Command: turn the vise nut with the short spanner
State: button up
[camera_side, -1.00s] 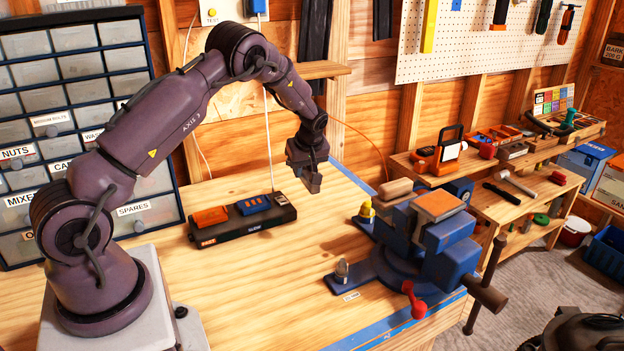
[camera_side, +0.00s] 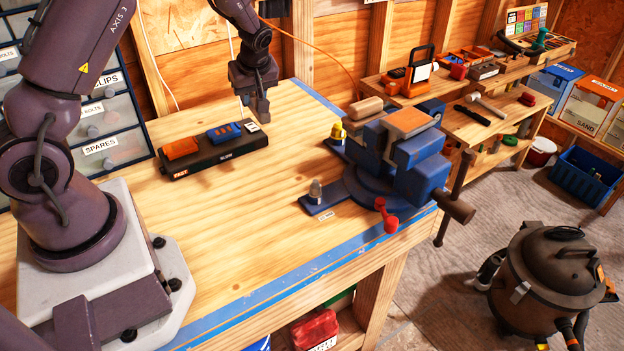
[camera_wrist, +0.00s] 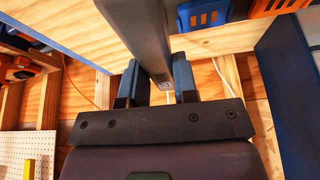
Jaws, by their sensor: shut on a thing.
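My gripper (camera_side: 261,112) hangs just above the right end of the black rack in the side view. In the wrist view its two blue fingers (camera_wrist: 158,88) are shut on a plain grey bar (camera_wrist: 150,35), which looks like the short spanner. The bar runs out past the top edge, so its far end is out of frame. The blue vise (camera_side: 400,160) stands at the bench corner, right of my gripper and apart from it. I cannot tell which is the vise nut.
The black rack (camera_side: 195,166) carries an orange block (camera_side: 181,148) and a blue block (camera_side: 224,131). A red handle (camera_side: 387,218) sticks out at the vise's front. Bare bench (camera_side: 235,220) lies between rack and front edge. A shop vacuum (camera_side: 548,275) stands on the floor.

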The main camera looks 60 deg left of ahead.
jog(key=shift+m+t, duration=0.4)
jog(key=shift+m, duration=0.4)
jog(key=s+d+r+m+t+h, duration=0.1)
jog(key=d+r+m+t+h, duration=0.15)
jog(key=d+m, duration=0.75)
jog(key=s+d+r+m+t+h, duration=0.1)
jog(key=d+r+m+h, duration=0.3)
jog(key=d, duration=1)
jog(key=s+a+f+m+g+h, duration=0.1)
jog(key=a+f+m+g, duration=0.1)
jog(key=a+f+m, duration=0.4)
jog(key=a+m, duration=0.2)
jog(key=m, duration=0.3)
jog(key=shift+s+a+f+h, duration=0.25)
jog(key=shift+s+f+h, duration=0.05)
jog(key=shift+f+h, duration=0.05)
